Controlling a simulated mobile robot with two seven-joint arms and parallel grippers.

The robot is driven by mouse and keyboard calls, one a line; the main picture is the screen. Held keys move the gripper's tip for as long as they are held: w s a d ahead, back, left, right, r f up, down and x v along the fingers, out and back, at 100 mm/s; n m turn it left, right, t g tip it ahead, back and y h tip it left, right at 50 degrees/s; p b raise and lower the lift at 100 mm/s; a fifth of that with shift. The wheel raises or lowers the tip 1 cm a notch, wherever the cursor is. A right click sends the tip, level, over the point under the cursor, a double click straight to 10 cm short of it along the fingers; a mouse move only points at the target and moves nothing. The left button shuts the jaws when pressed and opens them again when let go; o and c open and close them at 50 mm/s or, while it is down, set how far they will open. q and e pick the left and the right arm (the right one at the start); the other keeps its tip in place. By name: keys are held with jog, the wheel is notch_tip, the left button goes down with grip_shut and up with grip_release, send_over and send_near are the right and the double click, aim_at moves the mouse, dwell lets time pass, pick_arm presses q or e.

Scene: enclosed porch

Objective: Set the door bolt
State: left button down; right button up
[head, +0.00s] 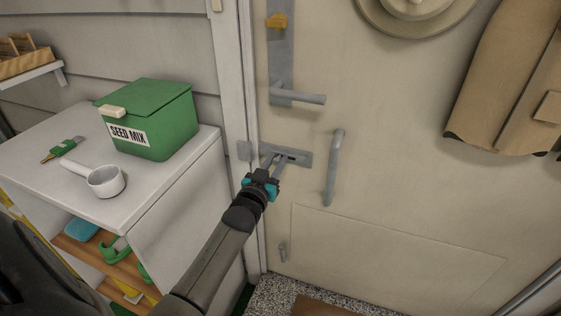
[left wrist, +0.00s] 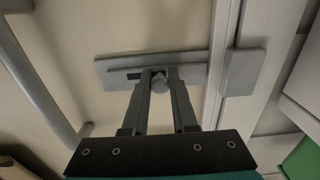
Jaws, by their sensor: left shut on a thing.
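The grey door bolt (head: 297,157) is mounted on the cream door (head: 400,180) below the lever handle. Its keeper (head: 244,150) is on the white door frame to the left. My left gripper (head: 274,162) is at the bolt, shut on its small round knob. In the left wrist view the bolt plate (left wrist: 117,71) lies across the door with the keeper (left wrist: 243,72) at the right, and the knob (left wrist: 159,83) sits between the fingers of my left gripper (left wrist: 159,76). The bar seems to reach the keeper's edge; its exact position is partly hidden. My right gripper is not in view.
A vertical pull handle (head: 334,167) stands close right of the bolt, and a lever handle (head: 298,97) is above. A cabinet (head: 150,193) at left holds a green seed mix box (head: 160,120) and a white scoop (head: 104,181). A brown apron (head: 508,80) hangs at right.

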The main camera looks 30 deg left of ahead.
pick_arm(q)
jog(key=shift+a, duration=0.2)
jog(key=c, duration=0.7)
grip_release()
jog(key=shift+s, duration=0.2)
jog(key=p+v, duration=0.4)
jog(key=v, duration=1.1)
jog(key=shift+p, duration=0.35)
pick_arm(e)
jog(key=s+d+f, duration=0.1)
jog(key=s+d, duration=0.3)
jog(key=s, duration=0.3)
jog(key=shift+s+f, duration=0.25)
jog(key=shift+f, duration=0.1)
pick_arm(q)
jog(key=shift+d, duration=0.15)
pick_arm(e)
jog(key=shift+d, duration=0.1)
